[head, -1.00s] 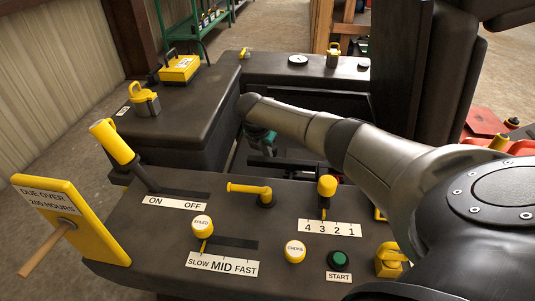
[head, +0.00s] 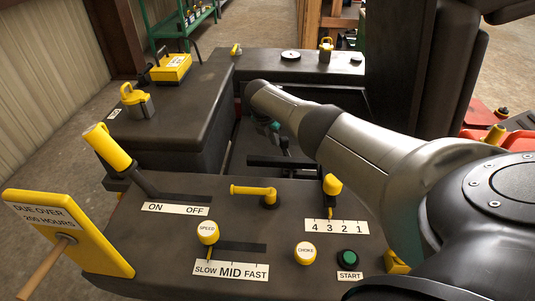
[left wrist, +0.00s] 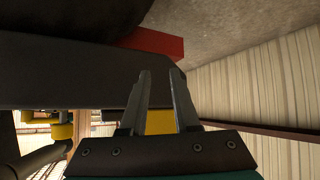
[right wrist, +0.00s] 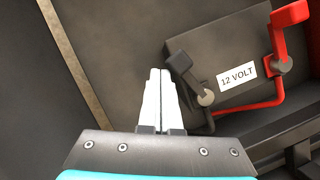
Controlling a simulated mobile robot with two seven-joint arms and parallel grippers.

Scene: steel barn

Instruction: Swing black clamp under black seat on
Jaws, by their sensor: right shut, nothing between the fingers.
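The black clamp (right wrist: 184,66) is in the right wrist view, on the near left part of a dark battery (right wrist: 222,45) labelled 12 VOLT. Its lower end is by a grey round post (right wrist: 205,98); I cannot tell how firmly it sits there. My right gripper (right wrist: 160,71) is shut and empty, its tips just left of the black clamp, with a small gap in the picture. In the head view my right gripper (head: 272,126) reaches down behind the console, fingers hidden. The black seat (head: 400,65) stands at the right. My left gripper (left wrist: 160,74) is open and empty.
A red clamp (right wrist: 288,20) stands at the battery's right, with a red cable below. The console (head: 170,235) with yellow levers and knobs fills the front. A black box (head: 180,105) bounds the recess on the left.

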